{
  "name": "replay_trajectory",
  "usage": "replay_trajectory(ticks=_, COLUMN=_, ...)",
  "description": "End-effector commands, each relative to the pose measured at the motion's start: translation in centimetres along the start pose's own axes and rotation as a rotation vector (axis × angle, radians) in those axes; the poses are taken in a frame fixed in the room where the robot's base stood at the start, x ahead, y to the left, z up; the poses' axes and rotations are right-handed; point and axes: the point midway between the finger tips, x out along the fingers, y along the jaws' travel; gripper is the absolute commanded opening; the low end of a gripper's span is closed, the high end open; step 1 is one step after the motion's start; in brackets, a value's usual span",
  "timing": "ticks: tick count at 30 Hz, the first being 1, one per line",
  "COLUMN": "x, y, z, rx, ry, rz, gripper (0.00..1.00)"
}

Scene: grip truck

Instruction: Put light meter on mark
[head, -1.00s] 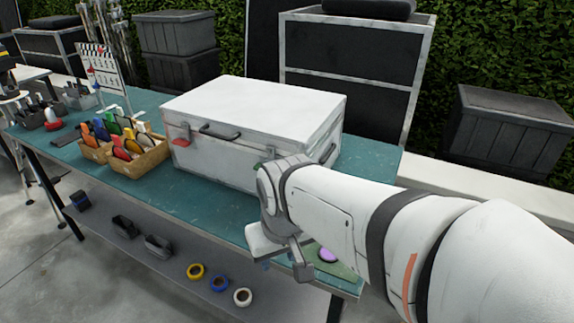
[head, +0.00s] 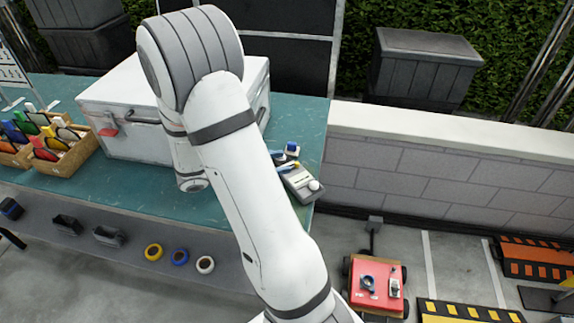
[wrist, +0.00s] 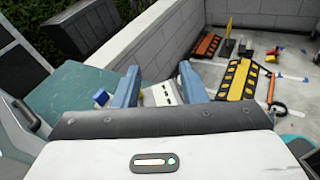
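A grey device with a pale round knob (head: 300,184), possibly the light meter, lies near the right end of the teal table (head: 130,192). It also shows beyond the gap between my fingers in the wrist view (wrist: 161,94). Small blue and yellow pieces (head: 287,165) are beside it, and a blue-topped piece (wrist: 101,97) sits left of it in the wrist view. My gripper (wrist: 160,72) is open, its two blue fingers apart with nothing visibly clamped. I cannot identify the mark.
The large white case (head: 120,85) stands on the table behind my arm. Wooden boxes of coloured items (head: 65,158) are at left. A red-topped cart (head: 375,300) with small devices stands right of the table. A low block wall (head: 440,170) runs behind the cart.

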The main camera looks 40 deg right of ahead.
Motion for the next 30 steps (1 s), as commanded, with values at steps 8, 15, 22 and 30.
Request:
replay_trajectory(ticks=8, x=0.0, y=4.1, z=-2.0, rx=-0.175, ry=-0.177, rz=0.187, gripper=0.38)
replay_trajectory(ticks=15, x=0.5, y=4.1, z=-4.7, rx=-0.194, ry=-0.193, rz=0.208, gripper=0.38)
replay_trajectory(ticks=22, x=1.3, y=3.5, z=-8.5, rx=-0.192, ry=-0.192, rz=0.208, gripper=0.38)
replay_trajectory(ticks=30, x=3.0, y=3.5, z=-9.7, rx=-0.188, ry=-0.191, rz=0.206, gripper=0.38)
